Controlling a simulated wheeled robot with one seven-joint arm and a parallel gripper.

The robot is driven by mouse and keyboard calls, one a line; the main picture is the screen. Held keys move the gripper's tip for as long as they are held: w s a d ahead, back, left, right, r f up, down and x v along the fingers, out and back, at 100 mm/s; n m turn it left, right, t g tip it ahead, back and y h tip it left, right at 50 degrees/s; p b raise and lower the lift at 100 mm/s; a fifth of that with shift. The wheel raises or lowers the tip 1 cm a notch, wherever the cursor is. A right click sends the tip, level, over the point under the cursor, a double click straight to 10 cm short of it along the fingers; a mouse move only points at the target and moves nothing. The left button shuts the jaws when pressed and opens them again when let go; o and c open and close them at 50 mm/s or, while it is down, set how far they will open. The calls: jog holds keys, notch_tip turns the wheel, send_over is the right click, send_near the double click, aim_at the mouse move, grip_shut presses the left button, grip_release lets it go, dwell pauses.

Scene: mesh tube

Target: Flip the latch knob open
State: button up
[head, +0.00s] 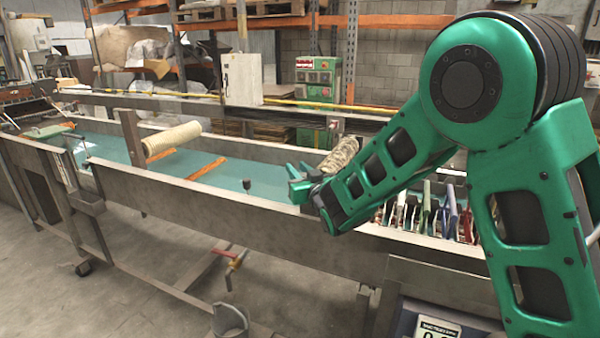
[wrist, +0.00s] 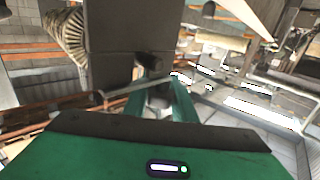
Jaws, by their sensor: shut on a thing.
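My gripper (head: 299,186) is at the long metal trough's near side, with its green fingers at the rim. In the wrist view, my gripper (wrist: 160,92) has its green fingers close together around a small dark grey piece, which looks like the latch knob (wrist: 148,66). The knob stands against a broad grey metal face (wrist: 120,42). The fingers hide part of the knob. In the head view, I cannot make out the held knob behind my fingers.
The trough's near wall (head: 185,205) runs across the view. A cream roll (head: 173,139) lies across the trough. A rack of coloured pieces (head: 440,212) is right of my gripper.

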jog(key=shift+w+d+m+t+h, duration=0.15)
jog(key=shift+m+t+h, duration=0.35)
jog(key=shift+h, duration=0.4)
jog(key=shift+s+d+m+g+h, duration=0.25)
jog(key=shift+d+m+g+h, duration=0.7)
jog(key=shift+m+h, duration=1.95)
jog(key=shift+s+d+m+g+h, duration=0.3)
jog(key=shift+m+g+h, duration=1.35)
jog(key=shift+h, duration=2.2)
jog(key=shift+s+d+m+g+h, duration=0.15)
jog(key=shift+d+m+g+h, duration=0.65)
jog(key=shift+m+h, duration=2.25)
jog(key=shift+s+d+m+g+h, duration=0.15)
jog(key=shift+m+g+h, duration=0.25)
jog(key=shift+g+h, duration=0.3)
jog(key=shift+s+m+g+h, duration=0.15)
jog(key=shift+m+g+h, duration=0.3)
jog(key=shift+g, duration=0.45)
jog(key=o, duration=1)
jog(key=shift+o, duration=0.2)
